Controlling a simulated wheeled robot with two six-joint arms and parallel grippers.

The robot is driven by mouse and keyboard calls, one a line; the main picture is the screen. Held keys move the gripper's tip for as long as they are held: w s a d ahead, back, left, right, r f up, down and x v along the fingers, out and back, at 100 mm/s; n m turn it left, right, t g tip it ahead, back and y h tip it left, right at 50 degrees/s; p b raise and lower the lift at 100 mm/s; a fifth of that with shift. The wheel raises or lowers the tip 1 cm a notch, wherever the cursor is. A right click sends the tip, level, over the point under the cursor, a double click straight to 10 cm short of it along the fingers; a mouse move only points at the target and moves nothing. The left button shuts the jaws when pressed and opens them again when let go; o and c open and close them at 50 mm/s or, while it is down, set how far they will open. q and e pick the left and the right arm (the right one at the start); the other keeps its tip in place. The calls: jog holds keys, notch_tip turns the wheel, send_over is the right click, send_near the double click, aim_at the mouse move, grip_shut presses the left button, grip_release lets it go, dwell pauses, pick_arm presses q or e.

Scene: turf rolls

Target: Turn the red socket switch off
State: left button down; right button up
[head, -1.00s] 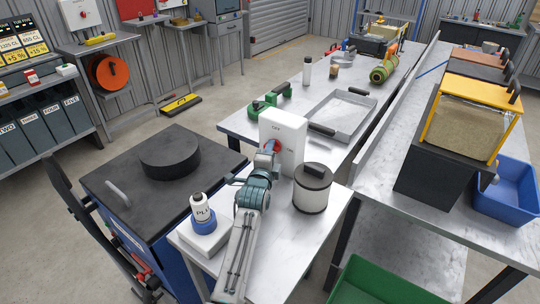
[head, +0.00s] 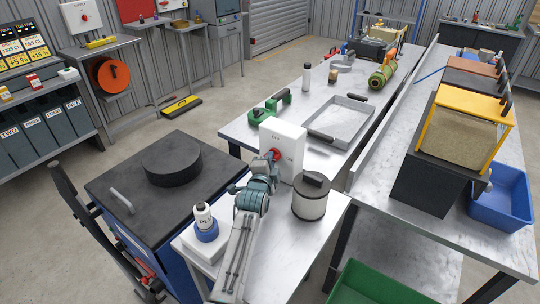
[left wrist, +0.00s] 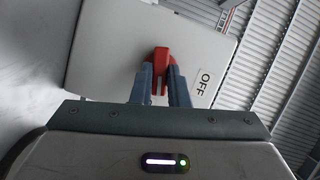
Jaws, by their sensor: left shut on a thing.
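The red socket switch (head: 275,154) sits on the front of a white box (head: 291,146) on the near bench. My left gripper (head: 270,160) reaches the box from the front and is shut on the switch. In the left wrist view, the two fingers (left wrist: 162,78) hold the red handle (left wrist: 162,56) between them. A label reading OFF (left wrist: 202,84) is on the box face to the right of the handle. Part of the switch is hidden behind the fingers. My right gripper is not in view.
A dark-lidded canister (head: 311,196) stands right of my left arm, and a bottle in a blue holder (head: 206,224) stands left of it. A black-topped cabinet (head: 120,178) is at left. A metal tray (head: 338,133) lies on the bench behind the box.

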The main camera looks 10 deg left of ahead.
pick_arm(q)
jog(key=shift+r+n+g+h+p, duration=0.2)
jog(key=shift+n+g+h+p, duration=0.4)
jog(key=shift+n+p, duration=1.2)
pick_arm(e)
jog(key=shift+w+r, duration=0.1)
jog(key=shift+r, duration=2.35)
pick_arm(q)
jog(key=c, duration=1.4)
grip_release()
jog(key=b+v, duration=0.2)
jog(key=v, duration=0.5)
jog(key=shift+s, duration=0.2)
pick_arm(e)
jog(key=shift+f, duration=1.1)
